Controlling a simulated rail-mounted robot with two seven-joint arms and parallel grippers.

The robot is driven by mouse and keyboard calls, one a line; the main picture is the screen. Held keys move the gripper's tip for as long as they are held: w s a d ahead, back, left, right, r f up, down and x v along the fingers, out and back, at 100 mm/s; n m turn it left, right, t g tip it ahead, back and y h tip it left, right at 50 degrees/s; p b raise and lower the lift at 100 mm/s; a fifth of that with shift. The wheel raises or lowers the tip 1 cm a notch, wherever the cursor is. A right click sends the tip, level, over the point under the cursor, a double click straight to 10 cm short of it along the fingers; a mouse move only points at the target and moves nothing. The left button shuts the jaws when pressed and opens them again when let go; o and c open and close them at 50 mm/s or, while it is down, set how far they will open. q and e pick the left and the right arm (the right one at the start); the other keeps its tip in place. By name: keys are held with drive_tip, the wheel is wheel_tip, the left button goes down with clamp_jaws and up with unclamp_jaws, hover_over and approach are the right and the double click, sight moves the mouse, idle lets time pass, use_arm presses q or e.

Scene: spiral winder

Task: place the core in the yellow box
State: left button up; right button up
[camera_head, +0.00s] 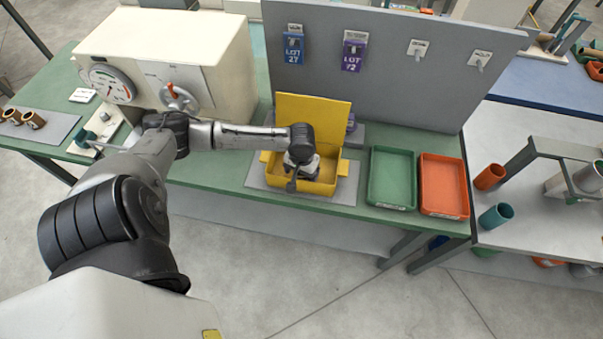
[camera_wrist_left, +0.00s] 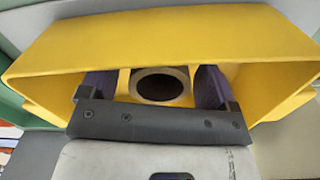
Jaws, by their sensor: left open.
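The yellow box (camera_head: 315,187) stands open on the green bench with its lid raised at the back. My left gripper (camera_head: 293,183) reaches down into it, wrist above the box. In the left wrist view the fingers (camera_wrist_left: 154,78) are spread, one on each side of the core (camera_wrist_left: 161,86). The core shows end-on as a ring with a dark hole, inside the yellow box (camera_wrist_left: 180,42). Gaps show between ring and fingers. The core's lower part is hidden, so I cannot tell how it rests. In the head view my arm hides the core. My right gripper is out of view.
A green tray (camera_head: 391,202) and an orange tray (camera_head: 442,210) lie right of the box. A cream machine (camera_head: 215,60) with a gauge stands left. A grey panel (camera_head: 400,85) with hanging tags rises behind. Brown tubes (camera_head: 34,120) sit on a pad at far left.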

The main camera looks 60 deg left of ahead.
use_arm(q)
wheel_tip(320, 180, up, 10)
drive_tip(key=r+p, duration=0.1)
drive_tip(key=s+d+f+m+t+h, duration=0.1)
drive_tip(key=s+d+f+m, duration=0.25)
drive_tip(key=d, duration=0.45)
drive_tip(key=s+d+f+m+t, duration=0.1)
drive_tip(key=s+d+f+m, duration=0.3)
drive_tip(key=d, duration=0.4)
drive_tip(key=s+d+r+m+t, duration=0.1)
drive_tip(key=s+d, duration=0.5)
drive_tip(key=s, duration=0.2)
drive_tip(key=shift+s+r+m+t+y, duration=0.2)
drive_tip(key=shift+m+t+y, duration=0.1)
drive_tip(key=shift+m+y, duration=0.1)
drive_tip(key=shift+w, duration=0.1)
